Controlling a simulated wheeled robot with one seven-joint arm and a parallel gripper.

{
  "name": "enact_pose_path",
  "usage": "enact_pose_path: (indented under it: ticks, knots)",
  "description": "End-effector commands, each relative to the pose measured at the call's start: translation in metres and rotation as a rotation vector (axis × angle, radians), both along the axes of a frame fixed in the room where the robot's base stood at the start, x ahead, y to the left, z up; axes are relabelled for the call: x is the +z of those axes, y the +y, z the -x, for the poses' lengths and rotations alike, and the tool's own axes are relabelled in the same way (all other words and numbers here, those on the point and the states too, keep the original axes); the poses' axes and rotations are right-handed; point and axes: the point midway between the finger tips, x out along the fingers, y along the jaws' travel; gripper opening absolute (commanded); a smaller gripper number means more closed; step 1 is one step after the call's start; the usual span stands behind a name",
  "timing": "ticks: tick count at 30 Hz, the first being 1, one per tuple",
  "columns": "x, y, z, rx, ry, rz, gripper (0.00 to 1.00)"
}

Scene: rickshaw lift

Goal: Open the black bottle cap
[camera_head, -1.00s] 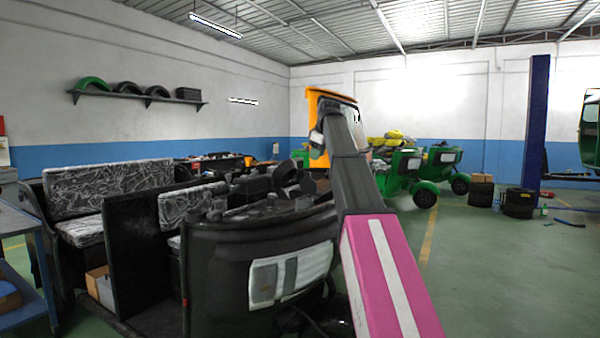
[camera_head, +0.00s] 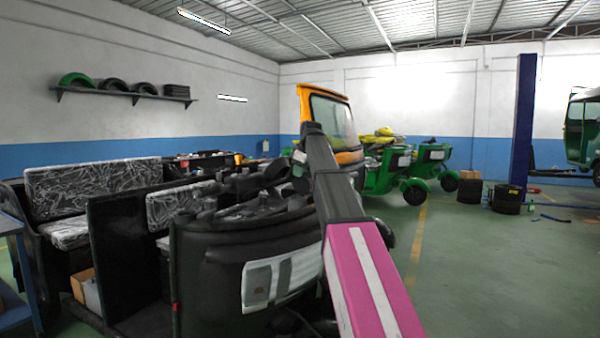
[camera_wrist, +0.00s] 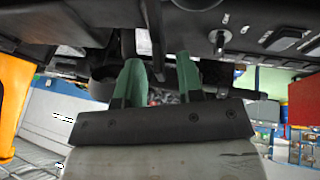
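My gripper (camera_wrist: 158,82) shows in the wrist view with two green fingers held apart, and nothing is clearly between them. The wrist picture looks upside down. Dark parts of the black rickshaw front (camera_wrist: 70,30) fill its top, beyond the fingertips. A dark rounded part (camera_wrist: 104,60) lies just left of the left finger; I cannot tell whether it belongs to a bottle. I cannot make out the black bottle cap in either view.
A rickshaw with an orange cab (camera_head: 335,112) stands behind my arm. Green rickshaws (camera_head: 385,170) stand further back. A blue post (camera_head: 522,125) and stacked tires (camera_head: 507,198) are at the right. A blue table (camera_head: 12,225) is at the left edge.

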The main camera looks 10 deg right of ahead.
Motion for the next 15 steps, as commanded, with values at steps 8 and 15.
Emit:
enact_pose_path:
  ticks: [8,15]
  knots:
    - [-0.005,0.0009,-0.0024,0.0,0.0,0.0,0.34]
    - [-0.0047,0.0009,-0.0022,0.0,0.0,0.0,0.0]
